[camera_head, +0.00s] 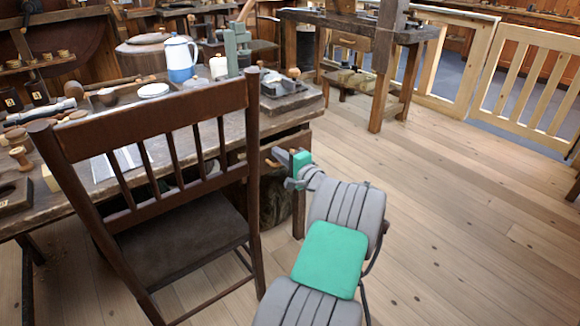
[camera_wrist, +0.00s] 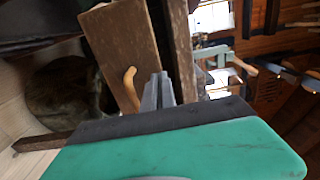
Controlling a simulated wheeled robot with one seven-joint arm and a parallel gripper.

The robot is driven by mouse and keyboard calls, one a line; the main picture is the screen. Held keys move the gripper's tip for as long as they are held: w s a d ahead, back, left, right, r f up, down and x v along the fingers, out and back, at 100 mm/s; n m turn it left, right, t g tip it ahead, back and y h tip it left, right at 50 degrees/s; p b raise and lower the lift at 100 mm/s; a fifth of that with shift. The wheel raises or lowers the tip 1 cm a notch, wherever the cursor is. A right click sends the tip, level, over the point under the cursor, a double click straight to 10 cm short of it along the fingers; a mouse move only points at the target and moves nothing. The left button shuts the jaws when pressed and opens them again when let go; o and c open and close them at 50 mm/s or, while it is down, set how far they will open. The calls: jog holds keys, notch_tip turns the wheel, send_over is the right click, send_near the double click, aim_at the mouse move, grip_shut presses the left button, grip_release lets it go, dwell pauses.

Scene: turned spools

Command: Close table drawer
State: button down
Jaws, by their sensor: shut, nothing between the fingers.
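The table drawer's brown wooden front (camera_wrist: 122,45) shows in the wrist view, beside the table's worn edge (camera_wrist: 181,50). Its curved, light wooden handle (camera_wrist: 130,88) sticks out just left of my fingers. My gripper (camera_wrist: 158,84) is shut and empty, with its tips close to the drawer front. I cannot tell whether they touch it. In the head view my gripper (camera_head: 277,155) is at the right end of the cluttered workbench (camera_head: 313,104), and it and the chair hide most of the drawer. How far the drawer stands open is not clear.
A dark wooden chair (camera_head: 180,232) stands left of my arm, close against the workbench. A blue and white jug (camera_head: 181,60) and several tools stand on the bench. Another workbench (camera_head: 383,62) stands at the back. The plank floor to the right (camera_head: 455,215) is clear.

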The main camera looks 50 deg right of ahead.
jog(key=shift+w+d, duration=0.2)
jog(key=shift+w, duration=0.5)
